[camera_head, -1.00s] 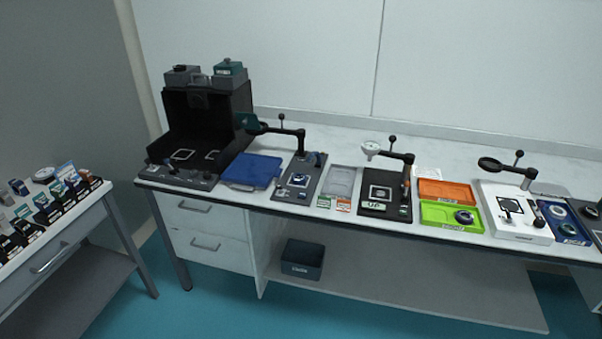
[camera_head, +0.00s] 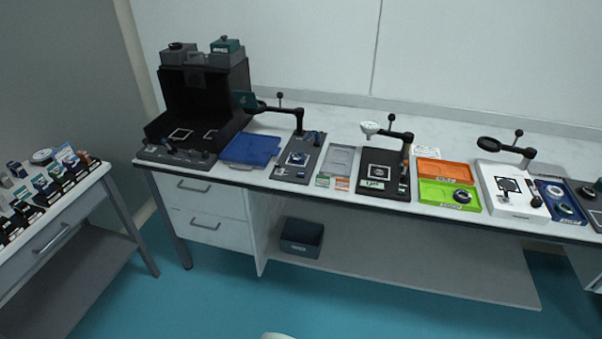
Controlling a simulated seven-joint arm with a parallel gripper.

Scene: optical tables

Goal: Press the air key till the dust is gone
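No key in view can be read as the air key, and dust is too small to tell at this distance. A black station (camera_head: 370,186) on the long bench has a white square outline and a small green label. An arm with a white round head (camera_head: 371,127) reaches over it. A dark station (camera_head: 287,174) to its left carries a lens-like part and a teal-headed arm. A white station (camera_head: 513,204) on the right has small black parts and a ring arm (camera_head: 489,144). My gripper is not in view.
A tall black box (camera_head: 206,100) and a blue tray (camera_head: 250,149) stand at the bench's left. Orange (camera_head: 443,166) and green (camera_head: 433,195) trays sit right of centre. A side table (camera_head: 75,212) at left holds several small items. The teal floor in front is clear.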

